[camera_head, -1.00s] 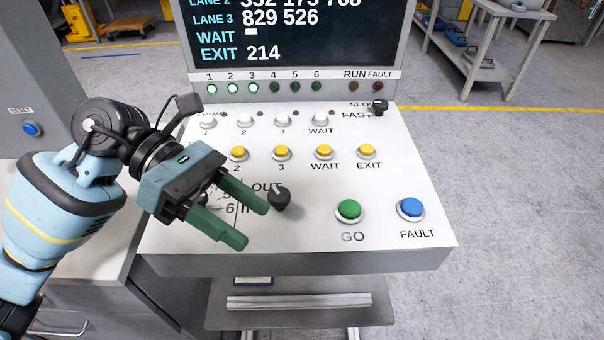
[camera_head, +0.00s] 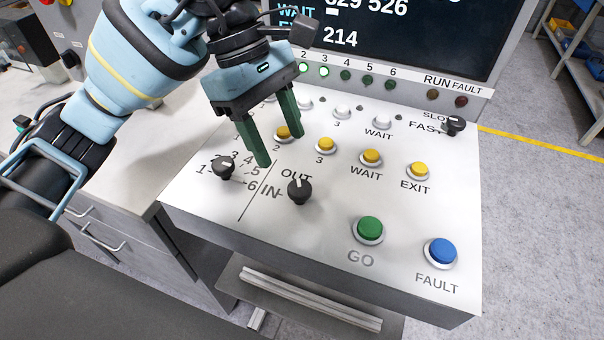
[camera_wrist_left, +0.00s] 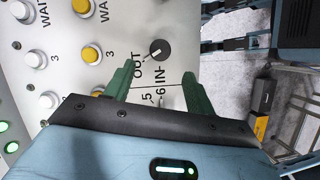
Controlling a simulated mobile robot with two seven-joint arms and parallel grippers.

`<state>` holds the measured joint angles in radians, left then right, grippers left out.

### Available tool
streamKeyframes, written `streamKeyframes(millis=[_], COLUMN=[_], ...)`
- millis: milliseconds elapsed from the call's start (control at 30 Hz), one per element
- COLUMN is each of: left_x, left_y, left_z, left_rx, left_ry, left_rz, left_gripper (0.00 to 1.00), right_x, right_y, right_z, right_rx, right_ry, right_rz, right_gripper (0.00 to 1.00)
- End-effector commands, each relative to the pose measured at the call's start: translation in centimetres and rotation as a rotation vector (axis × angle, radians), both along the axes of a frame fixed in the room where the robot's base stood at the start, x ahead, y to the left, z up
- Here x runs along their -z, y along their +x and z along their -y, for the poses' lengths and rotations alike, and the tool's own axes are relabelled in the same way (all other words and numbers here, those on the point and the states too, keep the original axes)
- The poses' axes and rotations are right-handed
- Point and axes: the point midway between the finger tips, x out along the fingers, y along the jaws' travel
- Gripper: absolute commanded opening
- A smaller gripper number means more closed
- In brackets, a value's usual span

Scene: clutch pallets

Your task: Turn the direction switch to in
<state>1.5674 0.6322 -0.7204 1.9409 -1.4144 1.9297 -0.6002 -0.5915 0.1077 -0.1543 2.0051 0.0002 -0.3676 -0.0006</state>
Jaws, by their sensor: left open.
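The direction switch (camera_head: 299,190) is a black knob on the white sloping panel, with OUT above it and IN to its left. Its white mark points up toward OUT. It also shows in the left wrist view (camera_wrist_left: 160,49), with its mark toward the OUT label. My left gripper (camera_head: 281,149) is open and empty, its green fingers pointing down above the panel, behind the switch in the head view. In the left wrist view the switch lies beyond the gap between the fingertips (camera_wrist_left: 159,70). The fingers appear apart from it. My right gripper is not in view.
A black numbered dial (camera_head: 223,167) sits left of the switch. A green GO button (camera_head: 369,229) and a blue FAULT button (camera_head: 439,251) are to the right. Yellow buttons, such as WAIT (camera_head: 371,157), stand behind. A black SLOW/FAST knob (camera_head: 453,126) is farther right.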

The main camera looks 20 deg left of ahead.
Motion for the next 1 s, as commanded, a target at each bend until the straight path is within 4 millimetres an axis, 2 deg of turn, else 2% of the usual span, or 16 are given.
streamKeyframes(millis=[167, 533, 700, 967, 1000], left_x=[1.4, 6.2, 7.1, 7.2, 7.2], left_y=[-0.2, -0.8, -0.9, -0.9, -0.9], left_z=[0.6, 2.5, 2.9, 2.9, 2.9], left_rx=[0.001, 0.002, 0.000, 0.000, 0.000], left_ry=[-0.001, -0.002, -0.003, -0.003, -0.003], left_rz=[-0.003, -0.004, -0.002, -0.002, -0.002], left_gripper=[0.55, 0.55, 0.55, 0.55, 0.52], right_x=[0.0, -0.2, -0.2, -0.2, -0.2], right_y=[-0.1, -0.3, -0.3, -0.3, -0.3], right_z=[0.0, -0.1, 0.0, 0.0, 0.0], right_rx=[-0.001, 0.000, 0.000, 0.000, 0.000], right_ry=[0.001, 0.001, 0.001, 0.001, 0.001], right_rz=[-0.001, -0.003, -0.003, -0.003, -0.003], right_gripper=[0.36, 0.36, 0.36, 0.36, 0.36])
